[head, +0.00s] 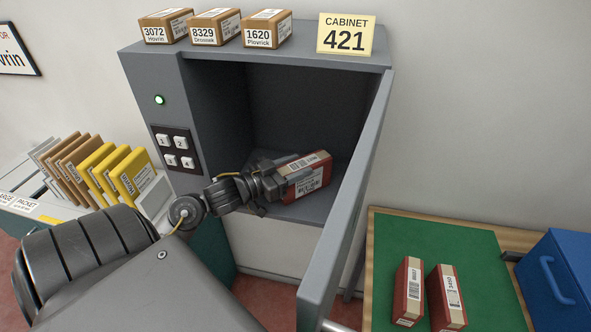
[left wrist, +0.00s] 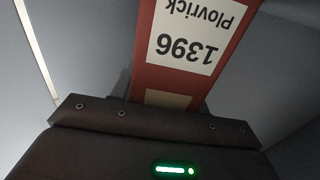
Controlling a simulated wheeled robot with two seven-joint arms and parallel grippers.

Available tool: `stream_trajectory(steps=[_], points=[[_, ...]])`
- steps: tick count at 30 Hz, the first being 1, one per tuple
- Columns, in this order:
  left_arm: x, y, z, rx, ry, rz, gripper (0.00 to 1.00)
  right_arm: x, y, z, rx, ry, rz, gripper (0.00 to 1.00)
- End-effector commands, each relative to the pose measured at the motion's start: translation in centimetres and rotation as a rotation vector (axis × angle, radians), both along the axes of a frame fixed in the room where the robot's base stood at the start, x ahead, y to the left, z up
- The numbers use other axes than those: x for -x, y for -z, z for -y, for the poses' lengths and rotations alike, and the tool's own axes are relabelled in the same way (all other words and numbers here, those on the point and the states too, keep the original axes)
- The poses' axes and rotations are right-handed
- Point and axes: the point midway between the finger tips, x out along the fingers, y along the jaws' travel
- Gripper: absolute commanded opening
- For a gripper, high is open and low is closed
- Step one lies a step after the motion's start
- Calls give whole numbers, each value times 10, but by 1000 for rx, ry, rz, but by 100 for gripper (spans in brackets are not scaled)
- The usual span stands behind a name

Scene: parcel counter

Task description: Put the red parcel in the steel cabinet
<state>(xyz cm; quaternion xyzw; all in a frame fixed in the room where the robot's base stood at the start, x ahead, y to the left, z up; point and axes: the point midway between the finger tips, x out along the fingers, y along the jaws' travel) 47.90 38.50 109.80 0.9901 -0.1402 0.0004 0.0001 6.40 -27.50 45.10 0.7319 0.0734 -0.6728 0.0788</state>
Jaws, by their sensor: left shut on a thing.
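The steel cabinet (head: 218,75) is grey, with its door (head: 350,205) swung open to the right. My left gripper (head: 277,184) is inside the cabinet opening, shut on a red parcel (head: 314,182). The parcel is at the cabinet's floor level; I cannot tell whether it touches the floor. In the left wrist view the red parcel (left wrist: 183,85) shows a white label, upside down, reading 1396 Plovrick. Its far end is out of that view. My right gripper is in neither view.
Two more red parcels, one (head: 409,290) beside another (head: 447,296), lie on a green mat (head: 435,238). A blue box (head: 560,275) stands at the right. Several brown boxes (head: 215,27) and a CABINET 421 sign (head: 345,35) are on top. A keypad (head: 173,149) and green light (head: 159,99) are on the front.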

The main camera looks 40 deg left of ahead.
Motion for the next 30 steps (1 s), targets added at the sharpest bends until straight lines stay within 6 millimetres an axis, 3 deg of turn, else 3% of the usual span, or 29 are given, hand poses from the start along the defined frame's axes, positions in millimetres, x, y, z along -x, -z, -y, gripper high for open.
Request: stream_trajectory(steps=[8, 9, 14, 24, 30], points=[[0, 0, 0, 0, 0, 0, 14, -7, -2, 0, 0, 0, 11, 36], [0, 1, 0, -1, 1, -2, 47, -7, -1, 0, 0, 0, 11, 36], [0, 1, 0, -1, 1, -1, 67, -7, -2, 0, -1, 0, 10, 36], [1, -1, 0, -2, 0, -2, 67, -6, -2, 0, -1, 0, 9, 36], [29, 3, -8, -5, 1, -5, 67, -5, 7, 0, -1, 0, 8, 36]])
